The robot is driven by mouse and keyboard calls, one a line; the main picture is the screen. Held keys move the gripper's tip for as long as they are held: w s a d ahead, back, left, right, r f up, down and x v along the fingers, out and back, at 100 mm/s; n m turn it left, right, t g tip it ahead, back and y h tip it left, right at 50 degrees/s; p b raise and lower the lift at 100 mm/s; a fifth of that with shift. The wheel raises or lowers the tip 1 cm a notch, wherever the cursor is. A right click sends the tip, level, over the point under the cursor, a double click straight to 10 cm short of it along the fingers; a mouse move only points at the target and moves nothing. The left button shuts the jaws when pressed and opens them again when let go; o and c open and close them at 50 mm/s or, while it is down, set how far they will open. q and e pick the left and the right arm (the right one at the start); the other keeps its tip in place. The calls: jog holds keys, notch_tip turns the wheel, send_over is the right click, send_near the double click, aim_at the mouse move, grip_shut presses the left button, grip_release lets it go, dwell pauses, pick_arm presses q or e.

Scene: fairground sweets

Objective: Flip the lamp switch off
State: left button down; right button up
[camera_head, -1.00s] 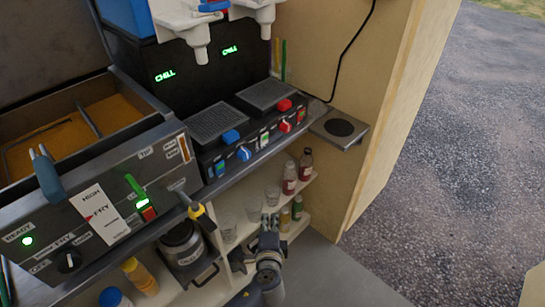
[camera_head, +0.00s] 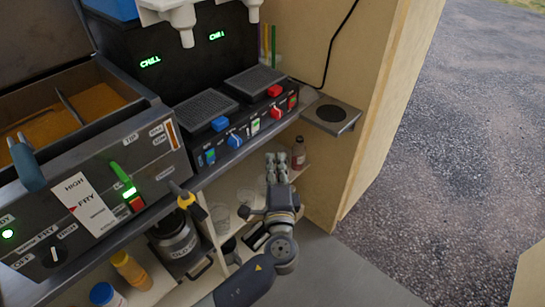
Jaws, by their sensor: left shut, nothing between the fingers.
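The labels are too small to read, so I cannot tell which one is the lamp switch. My left gripper (camera_head: 277,163) is shut and empty, pointing up, in front of and below the right part of the panel, apart from the switches. It hides part of the shelf behind. My right gripper is not in view.
A fryer (camera_head: 100,182) with a green lever and a lit green light stands at left. A yellow-tipped handle (camera_head: 187,200) sticks out near my arm. A metal bracket with a dark disc (camera_head: 331,115) juts from the wooden wall. Bottles (camera_head: 299,153) and cups stand on the shelf below.

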pick_arm(q)
send_near(256, 126)
jog(key=w+d, duration=0.4)
jog(key=w+a, duration=0.1)
jog(key=w+a+r, duration=0.1)
jog(key=shift+w+a+r+p, duration=0.1)
jog(key=shift+w+a+p, duration=0.2)
jog(key=shift+a, duration=0.1)
jog(key=shift+w+a+r+n+g+p, duration=0.15)
jog(key=shift+a+n+g+p, duration=0.15)
jog(key=shift+p, duration=0.15)
jog(key=shift+d, duration=0.1)
